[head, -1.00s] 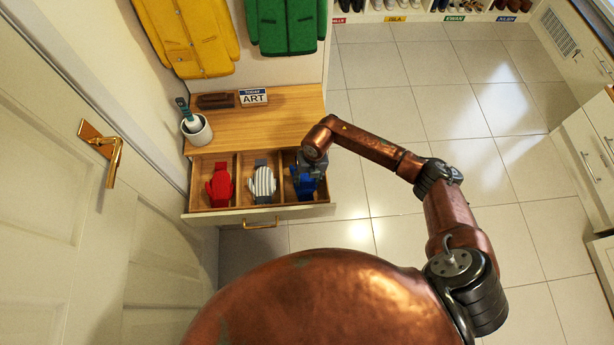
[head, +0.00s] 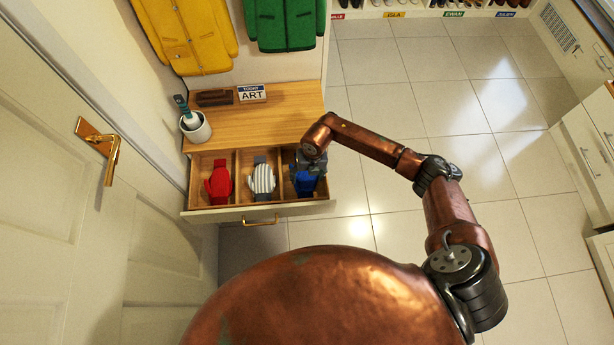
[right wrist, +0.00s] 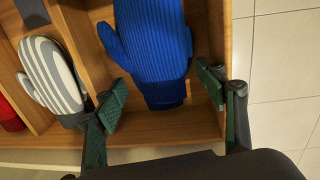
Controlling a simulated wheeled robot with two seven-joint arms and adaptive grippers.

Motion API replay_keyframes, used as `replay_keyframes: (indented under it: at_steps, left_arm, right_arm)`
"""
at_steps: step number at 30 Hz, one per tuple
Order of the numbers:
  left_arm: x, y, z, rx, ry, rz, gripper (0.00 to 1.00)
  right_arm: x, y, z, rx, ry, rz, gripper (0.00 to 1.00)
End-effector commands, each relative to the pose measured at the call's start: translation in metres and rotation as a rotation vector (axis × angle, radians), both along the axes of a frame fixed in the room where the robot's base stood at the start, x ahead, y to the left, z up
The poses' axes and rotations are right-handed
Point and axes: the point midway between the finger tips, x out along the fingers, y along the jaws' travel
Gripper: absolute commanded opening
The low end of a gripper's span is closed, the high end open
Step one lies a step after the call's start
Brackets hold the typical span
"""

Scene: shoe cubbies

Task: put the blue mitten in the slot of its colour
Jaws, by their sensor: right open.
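The blue mitten (head: 305,183) lies in the right compartment of the open drawer (head: 258,213). It fills much of the right wrist view (right wrist: 155,50), cuff toward the gripper. My right gripper (head: 308,168) is over that compartment and partly covers the mitten in the head view. In the right wrist view its fingers (right wrist: 160,95) are spread wide, one on each side of the mitten's cuff end, with nothing held. A striped grey and white mitten (head: 263,180) lies in the middle compartment and a red mitten (head: 219,183) in the left one. My left gripper is not in view.
Wooden dividers (head: 237,178) separate the compartments. A door (head: 50,210) is at left; tiled floor (head: 400,130) is clear at right.

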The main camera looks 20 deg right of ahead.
Motion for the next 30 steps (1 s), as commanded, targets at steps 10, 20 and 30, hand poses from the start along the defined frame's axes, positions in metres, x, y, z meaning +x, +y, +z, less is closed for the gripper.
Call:
replay_keyframes:
  at_steps: [10, 20, 30]
  left_arm:
    - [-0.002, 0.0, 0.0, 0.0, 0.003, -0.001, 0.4]
    - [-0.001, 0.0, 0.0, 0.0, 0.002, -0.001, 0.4]
    - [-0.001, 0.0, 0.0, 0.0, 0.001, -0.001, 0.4]
  right_arm:
    - [0.001, -0.003, 0.026, 0.0, -0.003, 0.002, 0.65]
    - [-0.001, -0.01, 0.092, -0.001, -0.003, 0.001, 0.65]
    - [-0.003, -0.012, 0.119, 0.0, 0.0, 0.0, 0.65]
